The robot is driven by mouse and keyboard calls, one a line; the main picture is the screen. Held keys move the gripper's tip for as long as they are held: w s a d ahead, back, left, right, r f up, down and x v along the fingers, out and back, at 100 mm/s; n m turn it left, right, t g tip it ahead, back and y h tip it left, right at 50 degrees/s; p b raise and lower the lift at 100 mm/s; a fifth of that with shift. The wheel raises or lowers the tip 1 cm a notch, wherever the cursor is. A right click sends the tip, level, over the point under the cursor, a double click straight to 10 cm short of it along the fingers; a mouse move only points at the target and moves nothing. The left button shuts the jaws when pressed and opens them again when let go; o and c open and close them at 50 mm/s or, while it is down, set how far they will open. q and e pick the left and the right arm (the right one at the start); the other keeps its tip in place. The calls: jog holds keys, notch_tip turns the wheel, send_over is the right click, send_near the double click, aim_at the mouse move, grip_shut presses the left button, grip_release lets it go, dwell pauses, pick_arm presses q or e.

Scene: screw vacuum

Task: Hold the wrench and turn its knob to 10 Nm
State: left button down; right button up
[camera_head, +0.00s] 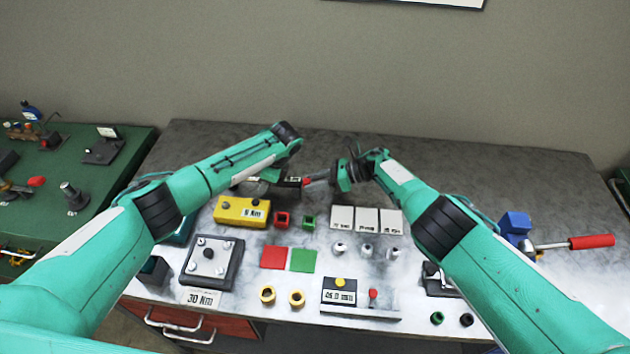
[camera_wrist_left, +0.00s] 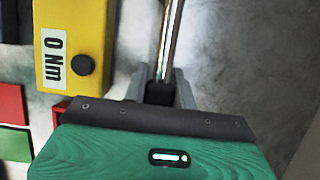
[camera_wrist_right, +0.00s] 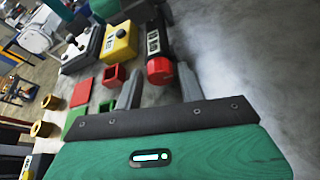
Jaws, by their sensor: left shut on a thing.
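The wrench (camera_head: 289,182) lies crosswise near the back middle of the bench, held by my left gripper. In the left wrist view its chrome shaft (camera_wrist_left: 172,35) runs up from between the left fingers (camera_wrist_left: 163,92), which are shut on a dark part of it. In the right wrist view its dark body with a white scale (camera_wrist_right: 153,42) ends in a red knob (camera_wrist_right: 160,71). My right gripper (camera_head: 318,179) is open, with its fingers (camera_wrist_right: 158,88) pointing at the knob; I cannot tell whether they touch it. A yellow box (camera_head: 241,211) bears a label reading "0 Nm" (camera_wrist_left: 54,56).
In front are a red box (camera_head: 282,220), a green box (camera_head: 309,222), red and green squares (camera_head: 303,260), white cards (camera_head: 367,220) and a plate with knobs (camera_head: 210,262). A red-handled tool (camera_head: 590,242) lies at right. The back of the bench is clear.

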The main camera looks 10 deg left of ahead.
jog(key=shift+o, duration=0.8)
jog(key=shift+d, duration=0.1)
jog(key=shift+v, duration=0.75)
jog(key=v, duration=1)
jog(key=shift+d+r, duration=0.1)
jog(key=shift+d, duration=0.05)
pick_arm(q)
jog(key=c, duration=1)
grip_release()
jog(key=shift+c, duration=0.2)
jog(key=shift+d, duration=0.1)
